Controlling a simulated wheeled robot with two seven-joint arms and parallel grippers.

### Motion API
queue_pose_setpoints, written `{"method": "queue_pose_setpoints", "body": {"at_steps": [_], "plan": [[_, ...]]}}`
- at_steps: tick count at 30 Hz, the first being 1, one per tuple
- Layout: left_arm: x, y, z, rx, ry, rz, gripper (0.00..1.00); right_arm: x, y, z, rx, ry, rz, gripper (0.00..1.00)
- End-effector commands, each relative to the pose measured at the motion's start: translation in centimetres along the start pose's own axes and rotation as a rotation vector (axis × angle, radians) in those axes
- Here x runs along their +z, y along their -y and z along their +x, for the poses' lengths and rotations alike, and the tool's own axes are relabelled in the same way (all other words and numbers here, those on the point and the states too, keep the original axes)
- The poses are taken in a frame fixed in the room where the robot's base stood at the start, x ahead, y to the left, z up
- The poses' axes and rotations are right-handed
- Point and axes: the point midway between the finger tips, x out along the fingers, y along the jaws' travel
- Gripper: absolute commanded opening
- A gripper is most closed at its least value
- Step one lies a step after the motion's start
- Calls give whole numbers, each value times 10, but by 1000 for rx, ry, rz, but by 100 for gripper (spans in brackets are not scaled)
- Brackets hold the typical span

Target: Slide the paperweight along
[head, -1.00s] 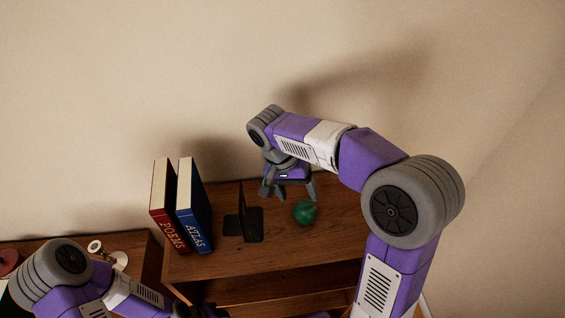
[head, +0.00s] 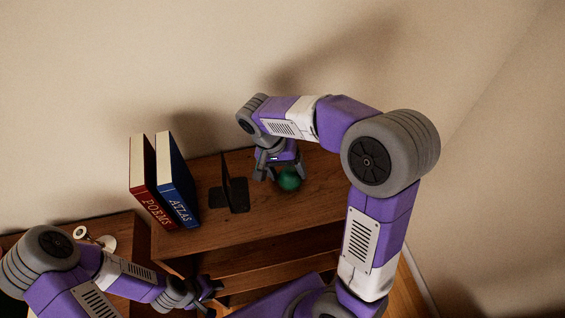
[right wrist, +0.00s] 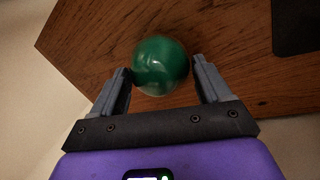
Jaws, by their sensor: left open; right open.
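The paperweight is a green glassy ball (head: 288,179) on top of the wooden shelf, to the right of the black bookend (head: 235,193). In the right wrist view the paperweight (right wrist: 160,66) lies at the mouth of the jaws, between the fingertips. My right gripper (head: 280,174) is open and pointed down at it; the wrist view shows its fingers (right wrist: 162,75) on either side, the left one very near the ball. I cannot tell whether either finger touches it. My left gripper (head: 214,294) is open and empty, low in front of the shelf.
A red POEMS book (head: 150,184) and a blue ATLAS book (head: 176,180) stand left of the bookend. The wooden shelf top (head: 240,226) is clear in front of the ball and to its right. A wall rises behind. A lower wooden surface lies at the left.

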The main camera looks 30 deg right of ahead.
Motion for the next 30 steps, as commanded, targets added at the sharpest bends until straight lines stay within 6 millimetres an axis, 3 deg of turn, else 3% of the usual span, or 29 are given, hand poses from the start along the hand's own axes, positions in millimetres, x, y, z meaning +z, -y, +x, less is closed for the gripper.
{"method": "queue_pose_setpoints", "body": {"at_steps": [4,13,23,30], "plan": [[0,0,1,0,0,0,43,0,0,9,1,1,0,77],[0,0,1,0,0,0,43,0,0,10,0,1,0,75],[0,0,1,0,0,0,43,0,0,10,0,1,-1,25],[0,0,1,0,0,0,43,-2,-2,11,0,0,-2,21]]}}
